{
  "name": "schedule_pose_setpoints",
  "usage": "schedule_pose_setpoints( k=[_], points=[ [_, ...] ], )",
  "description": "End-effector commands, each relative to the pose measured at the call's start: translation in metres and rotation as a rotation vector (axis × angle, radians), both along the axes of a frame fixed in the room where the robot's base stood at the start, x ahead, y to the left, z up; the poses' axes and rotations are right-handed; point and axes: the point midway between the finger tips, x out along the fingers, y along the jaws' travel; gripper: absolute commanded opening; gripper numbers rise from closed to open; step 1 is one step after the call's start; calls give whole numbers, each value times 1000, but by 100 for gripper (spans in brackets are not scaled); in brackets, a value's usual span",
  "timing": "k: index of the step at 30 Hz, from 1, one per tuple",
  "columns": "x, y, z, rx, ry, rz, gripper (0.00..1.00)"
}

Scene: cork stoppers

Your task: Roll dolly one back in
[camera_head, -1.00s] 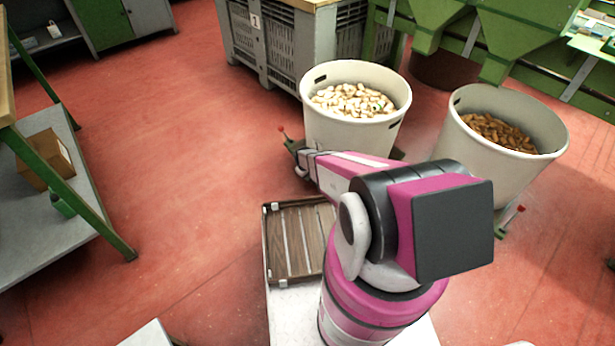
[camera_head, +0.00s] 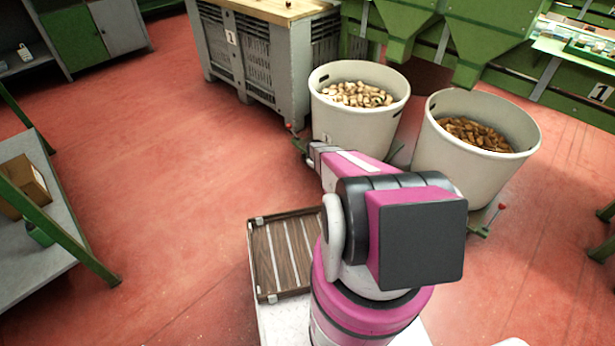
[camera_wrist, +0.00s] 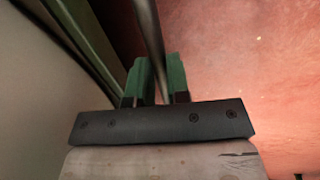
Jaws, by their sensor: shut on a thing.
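The left cream bin (camera_head: 350,122), full of pale cork stoppers (camera_head: 357,94), stands on a low green dolly, mostly hidden beneath it. A bit of green frame with a red-tipped lever (camera_head: 291,127) shows at the bin's lower left. A small mark low on the bin may be a number. In the wrist view, my gripper (camera_wrist: 158,75) has its green fingers shut around a thin metal bar (camera_wrist: 150,35), seemingly the dolly's handle. In the head view my arm hides the grip.
A second cream bin (camera_head: 468,165) with browner stoppers stands close on the right, on its own dolly with a red-knobbed lever (camera_head: 501,207). A grey crate (camera_head: 270,60) marked 1 and green machinery (camera_head: 480,30) stand behind. Red floor is open at left.

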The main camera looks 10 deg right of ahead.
Motion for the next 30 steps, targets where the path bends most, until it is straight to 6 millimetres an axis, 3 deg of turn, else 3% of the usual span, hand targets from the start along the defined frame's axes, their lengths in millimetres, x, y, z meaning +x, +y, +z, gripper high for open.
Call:
schedule_pose_setpoints(
  k=[1, 6, 15, 21, 30],
  points=[
    [12, -16, -2, -3, -1, -2, 0],
    [36, -55, -2, -3, -1, -2, 0],
    [69, -108, -1, -2, 1, 0, 0],
    [81, -128, -1, -1, 0, 0, 0],
    [86, -137, 0, -3, -1, 2, 0]
  ],
)
